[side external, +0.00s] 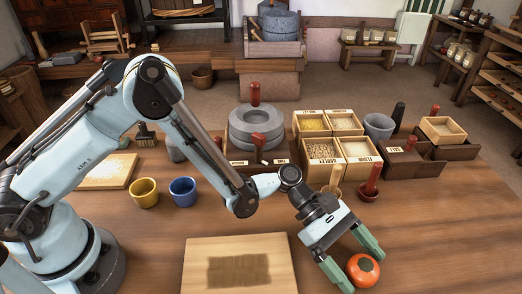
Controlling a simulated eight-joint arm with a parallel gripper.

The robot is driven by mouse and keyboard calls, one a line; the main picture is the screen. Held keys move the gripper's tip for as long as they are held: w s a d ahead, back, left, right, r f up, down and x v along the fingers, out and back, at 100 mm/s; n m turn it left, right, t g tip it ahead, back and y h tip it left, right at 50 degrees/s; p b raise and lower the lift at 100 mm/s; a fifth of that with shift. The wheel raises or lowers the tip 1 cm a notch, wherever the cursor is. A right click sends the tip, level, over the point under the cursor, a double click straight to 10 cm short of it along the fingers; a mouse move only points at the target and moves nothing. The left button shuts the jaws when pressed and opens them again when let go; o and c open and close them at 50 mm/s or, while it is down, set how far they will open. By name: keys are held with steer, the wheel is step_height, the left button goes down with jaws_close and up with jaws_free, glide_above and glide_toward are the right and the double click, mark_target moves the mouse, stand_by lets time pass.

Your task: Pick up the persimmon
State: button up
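The persimmon (362,270) is a round orange-red fruit with a small dark mark on its upper side. It rests on the wooden table near the front right in the side external view. My gripper (352,268) has two green fingers and is tilted down toward the table. The fingers are spread apart, one at the left of the persimmon and one behind its upper right. The persimmon lies at the fingertips. I cannot tell whether either finger touches it.
A pale board (240,252) with a dark patch lies left of my gripper. A red-handled stamp (370,182) stands behind it, near grain boxes (341,161) and a stone quern (256,128). Yellow (144,193) and blue (182,191) cups stand further left. The table right of the persimmon is clear.

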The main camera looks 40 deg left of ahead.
steer(key=c, duration=1)
steer(key=shift+r, duration=0.1)
